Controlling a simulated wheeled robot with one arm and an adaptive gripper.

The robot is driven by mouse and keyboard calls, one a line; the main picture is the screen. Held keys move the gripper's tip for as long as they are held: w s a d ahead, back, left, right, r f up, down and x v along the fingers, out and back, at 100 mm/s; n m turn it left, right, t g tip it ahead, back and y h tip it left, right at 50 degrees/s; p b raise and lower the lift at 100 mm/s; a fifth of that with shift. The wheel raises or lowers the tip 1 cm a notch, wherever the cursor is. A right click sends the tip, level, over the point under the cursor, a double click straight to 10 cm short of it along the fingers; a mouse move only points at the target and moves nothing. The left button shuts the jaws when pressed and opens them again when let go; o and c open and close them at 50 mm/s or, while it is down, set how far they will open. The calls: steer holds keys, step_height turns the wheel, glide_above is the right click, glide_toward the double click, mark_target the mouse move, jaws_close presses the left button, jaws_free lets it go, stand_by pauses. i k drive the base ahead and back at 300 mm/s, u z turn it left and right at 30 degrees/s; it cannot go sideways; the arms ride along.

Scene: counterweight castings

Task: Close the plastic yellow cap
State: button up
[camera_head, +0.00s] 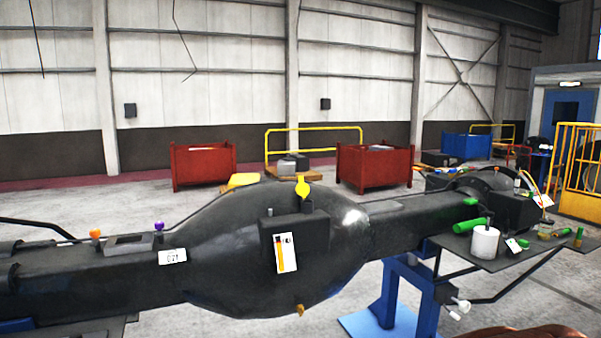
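A yellow plastic cap (303,187) stands raised on top of the large black axle casting (240,270), slightly right of the bulge's highest point. It looks like a rounded flap with a narrow tip upward, over a short dark neck (307,206). The cap looks upright rather than lying flat; whether it touches the neck's rim is too small to tell. My gripper is not in view.
Orange (96,233) and purple (159,226) knobs stand on the casting's left arm. A side shelf at right holds a white cup (485,244) and a green cylinder (469,225). Red bins (374,167) stand behind. Blue stand (405,298) supports the casting.

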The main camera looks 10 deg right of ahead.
mark_target(302, 189)
steer(key=u, duration=0.05)
steer(key=i, duration=1.15)
steer(key=u, duration=0.85)
steer(key=i, duration=1.55)
steer(key=u, duration=0.6)
